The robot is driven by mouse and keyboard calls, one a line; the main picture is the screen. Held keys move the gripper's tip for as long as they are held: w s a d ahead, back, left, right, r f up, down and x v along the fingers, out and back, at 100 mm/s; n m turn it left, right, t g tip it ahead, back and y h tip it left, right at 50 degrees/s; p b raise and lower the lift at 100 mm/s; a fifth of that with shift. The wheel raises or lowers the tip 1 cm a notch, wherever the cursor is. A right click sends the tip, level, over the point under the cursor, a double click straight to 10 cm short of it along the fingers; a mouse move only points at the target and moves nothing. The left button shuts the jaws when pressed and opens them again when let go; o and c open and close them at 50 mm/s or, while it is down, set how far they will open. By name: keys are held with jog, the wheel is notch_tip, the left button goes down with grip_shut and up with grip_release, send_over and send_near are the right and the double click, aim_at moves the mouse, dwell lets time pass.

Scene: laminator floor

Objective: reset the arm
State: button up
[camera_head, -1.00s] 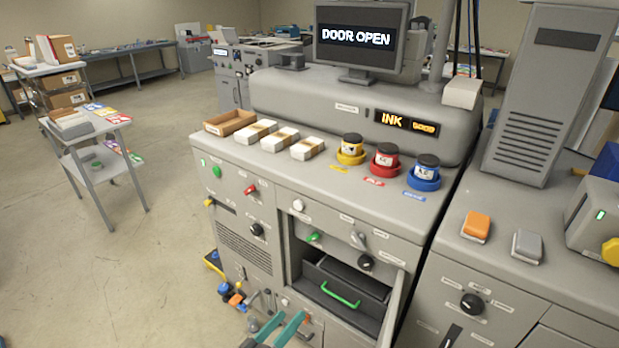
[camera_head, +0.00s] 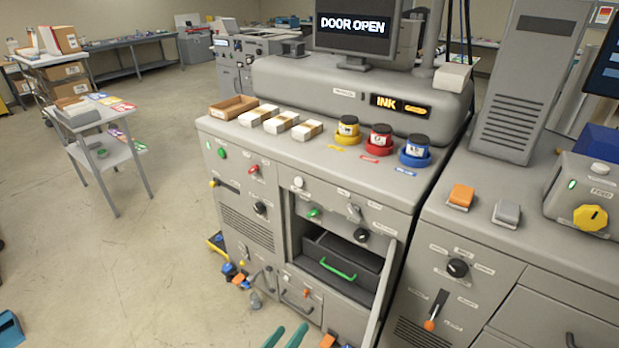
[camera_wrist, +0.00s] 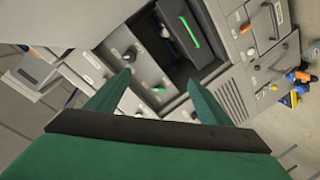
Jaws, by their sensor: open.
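My gripper (camera_wrist: 160,88) shows in the wrist view as two green fingers spread apart with nothing between them. In the head view only the green fingertips (camera_head: 287,336) show at the bottom edge, in front of the grey machine (camera_head: 300,190). The machine's bay is open, and a dark drawer (camera_head: 345,257) with a green handle (camera_head: 338,269) sits inside it. The drawer also shows in the wrist view (camera_wrist: 185,25), beyond the fingertips. The gripper appears apart from the machine front. The rest of my arm is out of the head view.
The open door (camera_head: 391,290) stands out at the bay's right side. Yellow, red and blue ink jars (camera_head: 415,150) stand on top. A second grey cabinet (camera_head: 520,260) is to the right. The floor (camera_head: 150,270) at left is mostly clear, with a small cart (camera_head: 105,150) beyond.

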jog(key=s+f+n+g+y, duration=0.1)
jog(key=s+f+y, duration=0.25)
jog(key=s, duration=0.55)
jog(key=s+f+g+y, duration=0.1)
jog(key=s+f+y, duration=0.3)
jog(key=s, duration=0.6)
jog(key=s+d+r+m+t, duration=0.1)
jog(key=s+d+r+m, duration=0.1)
jog(key=s+r, duration=0.6)
jog(key=s+d+r+m+t, duration=0.1)
jog(key=s+d+r, duration=0.3)
jog(key=s+r, duration=0.4)
notch_tip(320, 180, up, 2)
jog(key=shift+m+t, duration=0.4)
jog(key=shift+t, duration=0.4)
jog(key=shift+y, duration=0.25)
